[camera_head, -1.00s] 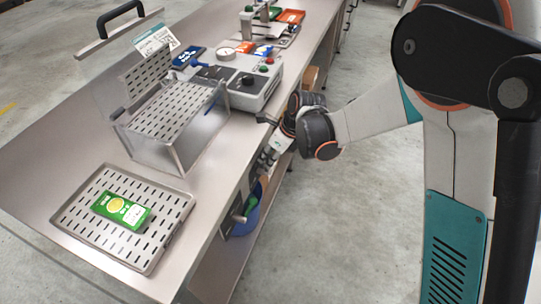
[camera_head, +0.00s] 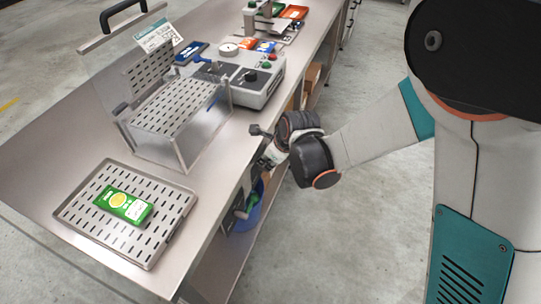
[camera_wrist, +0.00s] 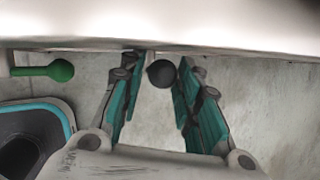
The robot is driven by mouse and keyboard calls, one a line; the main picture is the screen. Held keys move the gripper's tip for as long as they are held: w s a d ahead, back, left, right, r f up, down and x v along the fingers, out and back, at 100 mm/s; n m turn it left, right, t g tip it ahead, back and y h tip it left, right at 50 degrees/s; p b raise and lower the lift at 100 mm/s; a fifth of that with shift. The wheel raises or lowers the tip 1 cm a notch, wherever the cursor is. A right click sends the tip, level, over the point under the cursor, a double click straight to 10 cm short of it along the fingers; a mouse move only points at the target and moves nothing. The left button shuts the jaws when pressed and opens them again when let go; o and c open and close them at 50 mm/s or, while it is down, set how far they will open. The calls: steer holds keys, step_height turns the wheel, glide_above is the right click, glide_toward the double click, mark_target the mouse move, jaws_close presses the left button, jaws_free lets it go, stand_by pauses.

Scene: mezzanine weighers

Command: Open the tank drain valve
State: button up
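In the wrist view, a black ball knob (camera_wrist: 161,73) sits between the fingertips of my gripper (camera_wrist: 156,68), nearer the right finger. The teal fingers are spread, and a gap shows beside the left one. A green knob on a short lever (camera_wrist: 60,70) sticks out to the left, outside the fingers. I cannot tell which knob belongs to the drain valve. In the head view, the clear tank (camera_head: 185,138) with a perforated tray stands on the bench. My gripper (camera_head: 268,150) is beside the bench's right edge; its fingers are hard to make out there.
The steel bench (camera_head: 75,150) holds a slotted tray (camera_head: 165,235) with a green packet (camera_head: 124,204), and a grey machine (camera_head: 255,85) behind the tank. A blue bin (camera_head: 247,218) stands under the bench edge. The floor to the right is clear.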

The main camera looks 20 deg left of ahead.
steer(key=shift+r, duration=0.1)
steer(key=v, duration=0.7)
steer(key=shift+r, duration=0.15)
stand_by(0.3)
stand_by(0.3)
